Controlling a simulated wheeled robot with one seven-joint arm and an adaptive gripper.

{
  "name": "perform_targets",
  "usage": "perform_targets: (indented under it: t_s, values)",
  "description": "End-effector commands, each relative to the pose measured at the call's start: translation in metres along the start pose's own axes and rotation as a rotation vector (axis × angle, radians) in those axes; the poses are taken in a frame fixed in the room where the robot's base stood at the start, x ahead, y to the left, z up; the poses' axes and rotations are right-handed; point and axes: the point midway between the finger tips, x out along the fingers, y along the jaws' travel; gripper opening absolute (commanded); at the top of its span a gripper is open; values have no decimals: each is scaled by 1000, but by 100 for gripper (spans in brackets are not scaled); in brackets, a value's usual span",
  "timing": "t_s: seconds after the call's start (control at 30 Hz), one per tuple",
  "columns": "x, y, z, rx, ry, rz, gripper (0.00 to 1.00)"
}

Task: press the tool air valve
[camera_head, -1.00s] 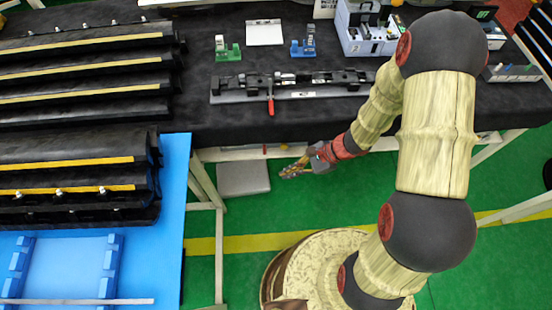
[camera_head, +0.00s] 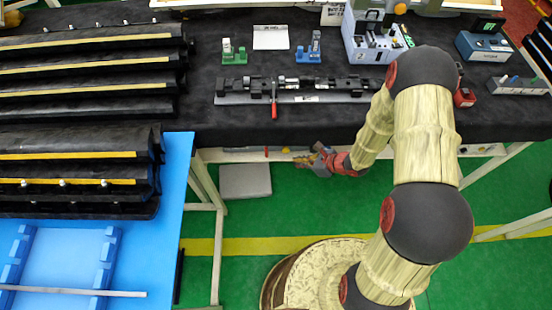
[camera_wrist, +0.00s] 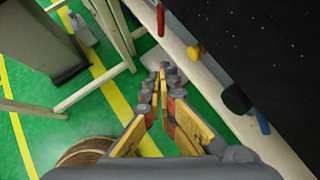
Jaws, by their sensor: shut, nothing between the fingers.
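Several controls sit along the pale front rail of the black-topped bench: a red handle (camera_head: 266,151), also at the top of the wrist view (camera_wrist: 160,20), a yellow knob (camera_head: 285,150), also in the wrist view (camera_wrist: 194,52), and a dark fitting with a blue part (camera_wrist: 238,100). I cannot tell by any label which one is the tool air valve. My gripper (camera_head: 303,158) is at the rail, just right of the yellow knob in the head view. In the wrist view my gripper (camera_wrist: 163,76) is shut and empty, its tips apart from the yellow knob.
The bench (camera_head: 330,125) carries a black fixture bar (camera_head: 310,97), a green holder (camera_head: 233,53), a blue holder (camera_head: 310,48) and a red-handled tool (camera_head: 274,107). A grey box (camera_head: 245,181) is below the rail. A blue table with black trim strips (camera_head: 75,155) stands left.

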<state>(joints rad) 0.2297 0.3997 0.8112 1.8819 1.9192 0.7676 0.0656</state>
Motion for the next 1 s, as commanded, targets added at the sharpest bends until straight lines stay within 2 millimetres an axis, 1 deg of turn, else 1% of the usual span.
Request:
perform_targets:
  t_s: [0.13,0.27,0.5,0.67,0.8,1.0]
  values:
    - [7,1,-1,-1,0,2,0]
    - [25,1,-1,-3,0,3,0]
    - [73,2,-2,-4,1,4,0]
    - [103,1,-2,-3,0,3,0]
    - [116,1,14,-5,0,2,0]
    - [127,0,26,-2,0,1,0]
